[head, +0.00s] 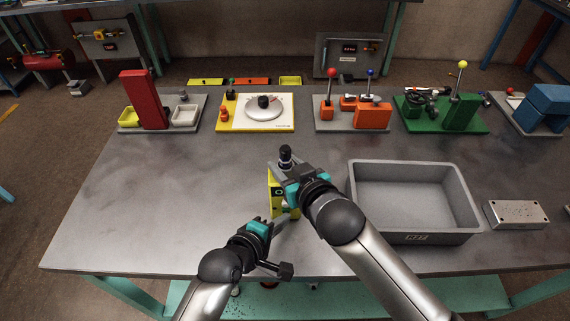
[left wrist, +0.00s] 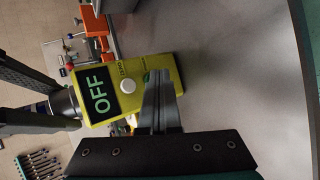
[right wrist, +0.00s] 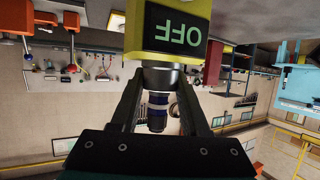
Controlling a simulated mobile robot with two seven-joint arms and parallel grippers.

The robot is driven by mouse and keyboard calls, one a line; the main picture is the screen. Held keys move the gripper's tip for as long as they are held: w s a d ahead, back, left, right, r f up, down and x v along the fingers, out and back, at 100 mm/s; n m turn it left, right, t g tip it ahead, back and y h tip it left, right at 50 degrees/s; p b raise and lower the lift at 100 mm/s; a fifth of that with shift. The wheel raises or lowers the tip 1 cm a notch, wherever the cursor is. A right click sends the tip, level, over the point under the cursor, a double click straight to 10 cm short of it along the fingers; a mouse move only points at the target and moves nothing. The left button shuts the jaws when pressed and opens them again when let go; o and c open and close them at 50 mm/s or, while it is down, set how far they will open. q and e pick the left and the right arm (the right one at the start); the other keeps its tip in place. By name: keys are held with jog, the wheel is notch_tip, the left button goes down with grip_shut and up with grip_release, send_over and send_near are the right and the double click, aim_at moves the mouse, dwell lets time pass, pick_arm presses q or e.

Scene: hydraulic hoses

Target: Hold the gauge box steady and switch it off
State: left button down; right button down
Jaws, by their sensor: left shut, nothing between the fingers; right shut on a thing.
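The gauge box is a yellow-green box (left wrist: 152,68) with a dark display (left wrist: 99,100) that reads OFF. Its face has a white button (left wrist: 128,86) and a green button, the latter partly hidden by my left fingers. My right gripper (right wrist: 160,82) is shut on the dark round neck of the box and holds it above the table; the box (head: 275,197) also shows in the head view, partly hidden by my right gripper. My left gripper (left wrist: 160,88) is shut and empty, its tips at the box face beside the green button. I cannot tell whether they touch it.
A grey bin (head: 415,235) stands right of my right gripper, with a grey metal block (head: 516,214) beyond it. Several fixtures line the back of the table (head: 130,225), among them a red post (head: 144,100) and a white dial panel (head: 283,122). The table's left part is clear.

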pick_arm(q)
jog(key=shift+w+a, duration=0.1)
jog(key=shift+w, duration=0.1)
pick_arm(e)
jog(key=shift+s+a+f, duration=0.1)
pick_arm(q)
jog(key=shift+s, duration=0.5)
jog(key=shift+s, duration=3)
pick_arm(e)
jog(key=shift+f, duration=0.1)
